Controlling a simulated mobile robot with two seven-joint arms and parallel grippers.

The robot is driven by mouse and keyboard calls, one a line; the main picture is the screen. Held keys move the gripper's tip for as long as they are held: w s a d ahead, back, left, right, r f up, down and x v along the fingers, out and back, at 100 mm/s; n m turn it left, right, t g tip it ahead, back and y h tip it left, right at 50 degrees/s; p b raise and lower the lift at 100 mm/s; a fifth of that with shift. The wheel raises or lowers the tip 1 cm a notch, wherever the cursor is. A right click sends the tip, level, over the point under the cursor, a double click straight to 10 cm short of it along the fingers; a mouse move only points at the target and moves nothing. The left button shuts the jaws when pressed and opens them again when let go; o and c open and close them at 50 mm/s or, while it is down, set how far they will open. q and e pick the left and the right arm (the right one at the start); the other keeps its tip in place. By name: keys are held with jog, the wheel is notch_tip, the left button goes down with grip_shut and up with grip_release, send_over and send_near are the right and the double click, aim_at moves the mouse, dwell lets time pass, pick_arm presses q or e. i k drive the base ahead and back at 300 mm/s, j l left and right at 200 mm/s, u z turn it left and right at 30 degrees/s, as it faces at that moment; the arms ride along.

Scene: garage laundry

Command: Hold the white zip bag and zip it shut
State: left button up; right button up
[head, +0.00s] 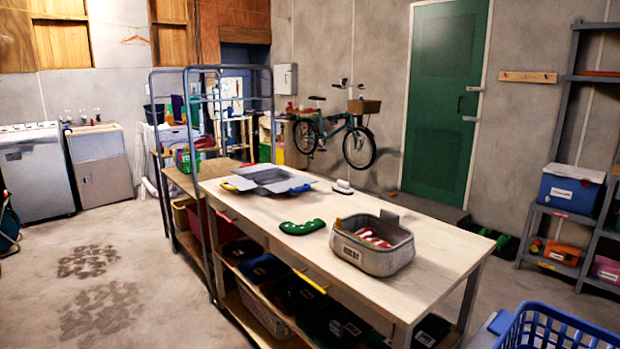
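I cannot make out a white zip bag for certain. A small white object (343,187) lies near the far edge of the wooden table (400,275), too small to identify. A grey fabric bin (372,258) on the table holds red and white items (374,238), whose kind I cannot tell. Neither of my grippers is in view.
A grey open tray (268,178) with yellow and blue ends and a green curved object (302,227) lie on the table. Bins fill the shelf below. A blue basket (555,330) stands at bottom right.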

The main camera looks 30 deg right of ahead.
aim_at(338, 226)
jog(key=i+z, duration=0.2)
jog(key=i, duration=0.35)
jog(key=i+j+z, duration=0.2)
jog(key=i, duration=0.35)
